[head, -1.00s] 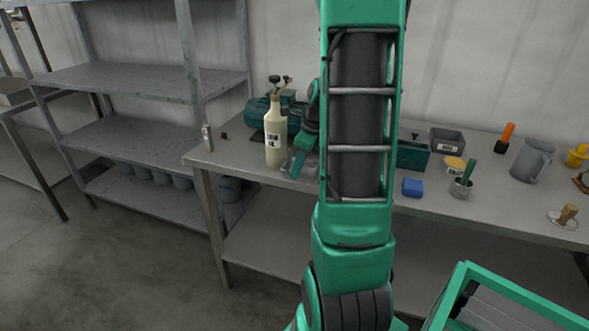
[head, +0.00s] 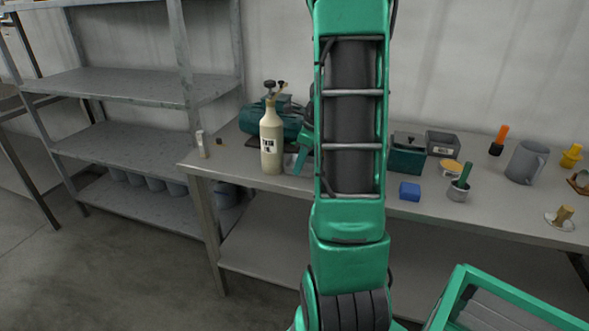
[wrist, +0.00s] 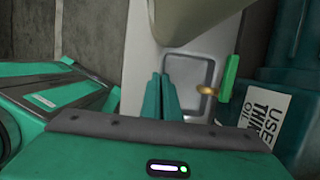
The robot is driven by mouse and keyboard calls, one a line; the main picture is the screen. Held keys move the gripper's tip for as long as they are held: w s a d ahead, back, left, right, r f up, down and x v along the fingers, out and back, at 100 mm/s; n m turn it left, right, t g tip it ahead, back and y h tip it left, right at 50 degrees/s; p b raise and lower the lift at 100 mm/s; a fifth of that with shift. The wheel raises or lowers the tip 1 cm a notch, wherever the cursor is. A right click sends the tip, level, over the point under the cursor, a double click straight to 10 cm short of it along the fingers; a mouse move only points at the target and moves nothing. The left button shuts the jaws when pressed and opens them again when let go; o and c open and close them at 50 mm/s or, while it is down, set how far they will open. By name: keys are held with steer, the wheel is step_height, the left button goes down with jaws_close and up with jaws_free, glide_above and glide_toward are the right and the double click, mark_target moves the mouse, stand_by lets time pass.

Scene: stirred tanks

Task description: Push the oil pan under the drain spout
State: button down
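The oil pan (wrist: 187,72), a shallow grey square tray, lies on the bench in the wrist view. A small brass drain spout (wrist: 207,91) with a green lever (wrist: 229,78) shows over the pan's right edge in that picture. The spout is by the teal machine with the "use thin oil" label (wrist: 264,117). My gripper (wrist: 161,76) has its two green fingers together, with nothing seen between them. The fingertips are beside the pan's left rim; I cannot tell whether they touch it.
The cream oil bottle (head: 271,140) stands near the bench's left end, close to my arm. A small tube (head: 201,145) stands left of it. Right of my arm are a blue block (head: 410,191), a teal box (head: 407,155) and a grey jug (head: 527,162). Bench between them is partly clear.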

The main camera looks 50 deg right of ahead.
steer(key=shift+w+d, duration=0.1)
steer(key=shift+d, duration=0.05)
steer(key=c, duration=2.5)
jaws_free()
steer(key=o, duration=0.6)
steer(key=shift+c, duration=0.2)
steer(key=shift+r, duration=0.1)
steer(key=v, duration=1)
steer(key=shift+r, duration=0.25)
